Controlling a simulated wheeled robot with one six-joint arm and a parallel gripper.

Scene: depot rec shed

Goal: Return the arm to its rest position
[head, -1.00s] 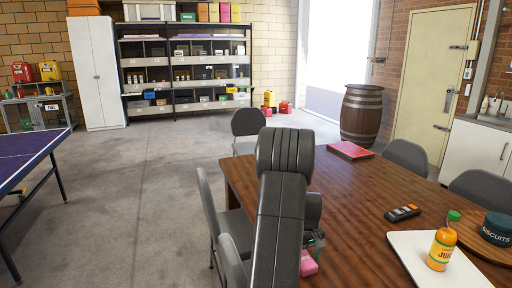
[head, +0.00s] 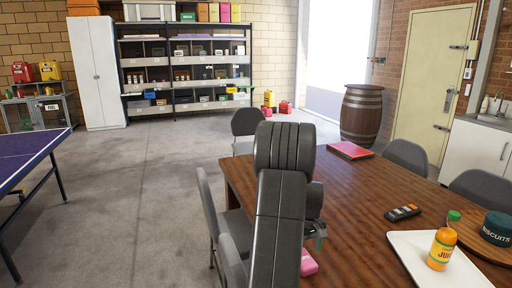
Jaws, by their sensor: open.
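My arm stands in the middle of the head view, in front of the near left edge of the wooden table (head: 356,236). My gripper (head: 318,236) shows only in part, low at the right side of the arm and over the table's left part. The arm hides the rest of it. It is open, and I see nothing held in it. A pink thing (head: 308,262) shows just below it, partly hidden by the arm.
A ping-pong table (head: 32,155) is at left. The floor (head: 140,200) between is clear.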

